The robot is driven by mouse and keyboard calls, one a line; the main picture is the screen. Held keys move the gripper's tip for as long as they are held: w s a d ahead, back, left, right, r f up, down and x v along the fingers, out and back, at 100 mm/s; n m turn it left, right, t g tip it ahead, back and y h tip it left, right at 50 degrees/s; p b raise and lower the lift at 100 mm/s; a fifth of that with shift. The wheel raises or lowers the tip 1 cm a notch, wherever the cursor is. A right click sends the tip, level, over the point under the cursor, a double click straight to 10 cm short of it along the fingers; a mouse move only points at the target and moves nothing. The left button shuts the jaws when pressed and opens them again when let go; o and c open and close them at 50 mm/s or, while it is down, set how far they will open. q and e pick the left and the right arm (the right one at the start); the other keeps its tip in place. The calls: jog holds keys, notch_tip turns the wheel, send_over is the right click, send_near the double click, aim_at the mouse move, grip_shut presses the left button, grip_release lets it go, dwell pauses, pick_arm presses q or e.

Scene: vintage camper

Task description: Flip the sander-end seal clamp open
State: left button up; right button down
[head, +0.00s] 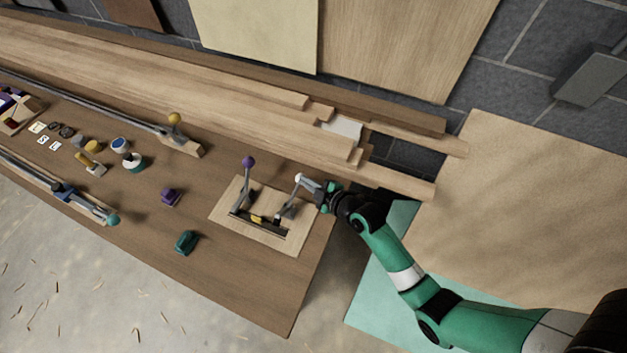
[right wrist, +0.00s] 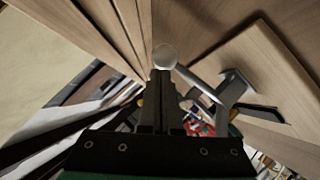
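Two lever clamps stand on a pale wooden board (head: 225,209) on the brown bench. One clamp has a purple knob (head: 248,161) on a raised lever. The other has a white knob (head: 299,178) on a lever that also stands up. No label shows which is the sander-end one. My right gripper (head: 314,185) is beside the white knob, on its right. In the right wrist view its fingers (right wrist: 165,80) lie close together, with the white knob (right wrist: 165,55) right at their tips. I cannot tell whether they touch it. My left gripper is not in view.
A purple block (head: 171,197) and a teal object (head: 186,242) lie left of the board. Long planks (head: 200,85) line the back of the bench. The bench front is mostly clear.

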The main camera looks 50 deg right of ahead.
jog(key=shift+d+f, duration=0.1)
jog(key=shift+f, duration=0.25)
dwell(0.3)
jog(key=shift+r, duration=0.35)
jog(key=w+r+p+v, duration=0.1)
jog(key=p+v, duration=0.4)
jog(key=v, duration=0.7)
notch_tip(320, 180, up, 2)
jog(key=shift+a, duration=0.3)
